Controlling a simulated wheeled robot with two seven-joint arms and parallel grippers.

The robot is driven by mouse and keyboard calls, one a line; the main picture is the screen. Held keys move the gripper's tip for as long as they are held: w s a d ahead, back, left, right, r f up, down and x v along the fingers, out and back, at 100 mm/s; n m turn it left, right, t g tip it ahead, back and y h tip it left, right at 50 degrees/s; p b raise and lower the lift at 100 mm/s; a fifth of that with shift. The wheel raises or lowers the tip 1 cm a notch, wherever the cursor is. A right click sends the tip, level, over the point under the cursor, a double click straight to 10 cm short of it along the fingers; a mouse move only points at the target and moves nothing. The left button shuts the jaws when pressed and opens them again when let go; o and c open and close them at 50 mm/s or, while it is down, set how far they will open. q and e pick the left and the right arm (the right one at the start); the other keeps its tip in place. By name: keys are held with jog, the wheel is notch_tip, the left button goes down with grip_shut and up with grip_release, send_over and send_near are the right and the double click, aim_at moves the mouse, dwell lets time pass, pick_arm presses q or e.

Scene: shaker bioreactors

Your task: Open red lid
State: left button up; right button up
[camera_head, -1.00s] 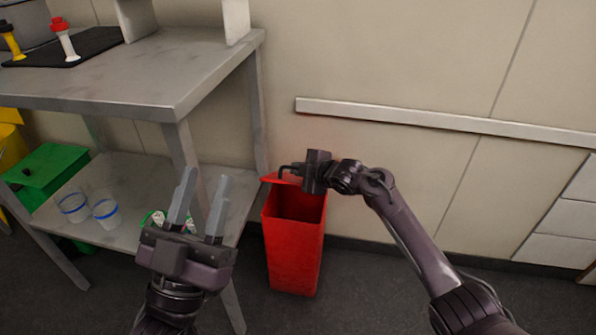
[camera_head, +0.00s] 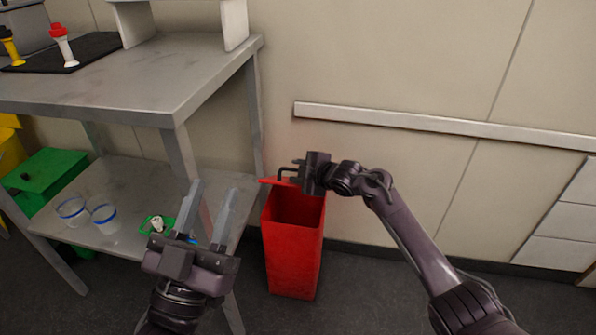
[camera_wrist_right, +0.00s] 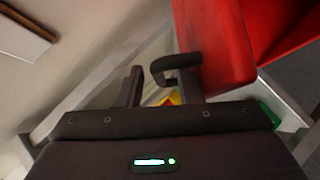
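The red bin (camera_head: 293,255) stands on the floor right of the metal table, and its dark inside shows from above. Its red lid (camera_head: 270,181) is raised at the back left, and is also large in the right wrist view (camera_wrist_right: 220,40). A black hooked handle (camera_wrist_right: 175,63) is on the lid. My right gripper (camera_head: 293,171) is beside the handle; its fingers stand apart in the wrist view (camera_wrist_right: 160,88), with the handle's end close to them. Whether they touch it is unclear. My left gripper (camera_head: 215,190) is open and empty before the table.
The metal table (camera_head: 150,100) and its lower shelf (camera_head: 130,190) are on the left. A wall rail (camera_head: 420,122) runs behind my right arm.

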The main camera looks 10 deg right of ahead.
dwell(0.3)
